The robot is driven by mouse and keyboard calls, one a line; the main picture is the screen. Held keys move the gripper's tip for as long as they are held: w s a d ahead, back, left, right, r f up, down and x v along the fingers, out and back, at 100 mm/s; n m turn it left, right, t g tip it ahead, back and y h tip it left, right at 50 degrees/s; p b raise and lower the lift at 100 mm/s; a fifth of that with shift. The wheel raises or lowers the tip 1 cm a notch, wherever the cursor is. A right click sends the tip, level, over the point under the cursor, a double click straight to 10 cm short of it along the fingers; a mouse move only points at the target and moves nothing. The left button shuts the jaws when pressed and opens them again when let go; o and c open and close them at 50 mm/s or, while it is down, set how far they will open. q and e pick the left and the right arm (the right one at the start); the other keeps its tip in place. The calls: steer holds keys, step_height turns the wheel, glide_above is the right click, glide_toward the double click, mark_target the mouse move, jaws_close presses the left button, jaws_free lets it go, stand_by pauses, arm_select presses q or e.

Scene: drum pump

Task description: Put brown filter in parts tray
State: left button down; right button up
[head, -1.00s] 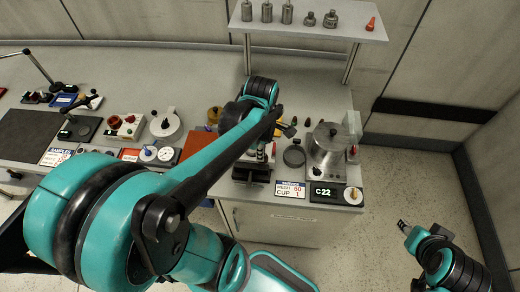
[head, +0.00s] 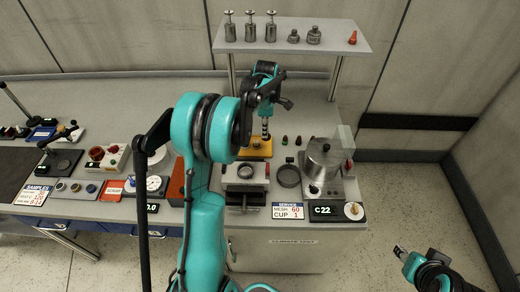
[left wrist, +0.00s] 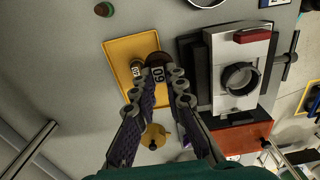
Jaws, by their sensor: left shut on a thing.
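The brown filter (left wrist: 157,59), a round dark brown piece marked 60, is between the fingertips of my left gripper (left wrist: 156,82) in the left wrist view. The fingers are shut on it. The yellow parts tray (left wrist: 118,56) lies beneath it, and the filter is over the tray's right part. I cannot tell whether it touches the tray floor. In the head view my left gripper (head: 266,131) points down over the tray (head: 256,149), and the filter is not clear there. My right gripper (head: 402,252) is low at the right, away from the bench, its jaw opening unclear.
A small labelled piece (left wrist: 137,71) is in the tray by the filter. A grey vise-like fixture (head: 244,172) stands in front of the tray. A dark ring (head: 289,176) and a metal pot (head: 323,157) are to the right. A shelf (head: 325,38) with metal parts is behind.

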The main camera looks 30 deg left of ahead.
arm_select(q)
steer(key=shift+w+a+f+b, duration=0.5)
steer(key=shift+w+f, duration=0.4)
steer(key=shift+f, duration=0.45)
steer(key=shift+w+a+f+b, duration=0.5)
steer(key=shift+w+f, duration=0.35)
steer(key=shift+f, duration=0.55)
steer(key=shift+w+a+f+b, duration=0.5)
steer(key=shift+w+f, duration=0.4)
steer(key=shift+f, duration=0.45)
steer(key=shift+d+f, duration=0.1)
steer(key=shift+f, duration=0.1)
steer(key=shift+f+b, duration=0.55)
steer(key=shift+f, duration=0.15)
steer(key=shift+f+b, duration=0.35)
steer(key=shift+f+b, duration=0.55)
steer(key=shift+f, duration=0.25)
